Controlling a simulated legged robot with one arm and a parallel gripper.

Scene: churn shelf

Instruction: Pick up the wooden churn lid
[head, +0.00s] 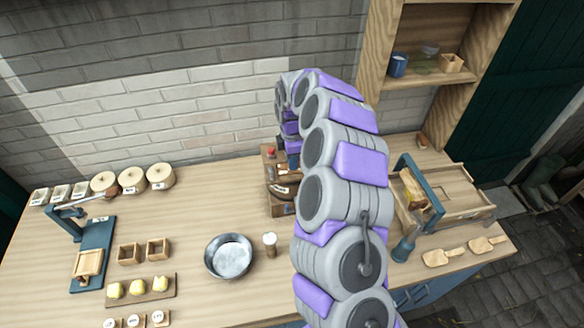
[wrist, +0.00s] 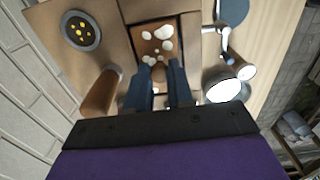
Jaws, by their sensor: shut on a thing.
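My gripper (wrist: 158,68) has its two dark fingers on either side of a small wooden knob, which I take to be the handle of the wooden churn lid (wrist: 158,75). The fingers are shut on it. Most of the lid is hidden by the fingers and the gripper body. Just beyond the fingertips is a brown rectangular area with several white lumps. In the head view my arm reaches to the back of the table, over a wooden box-like churn (head: 281,208) that it partly covers. The grip itself is hidden there.
In the wrist view a wooden handle (wrist: 100,94) stands left of the fingers and a metal cup (wrist: 222,87) right. A metal bowl (head: 229,257) and small jar (head: 270,243) sit in front of the churn. A wooden tray device (head: 455,192) stands at right.

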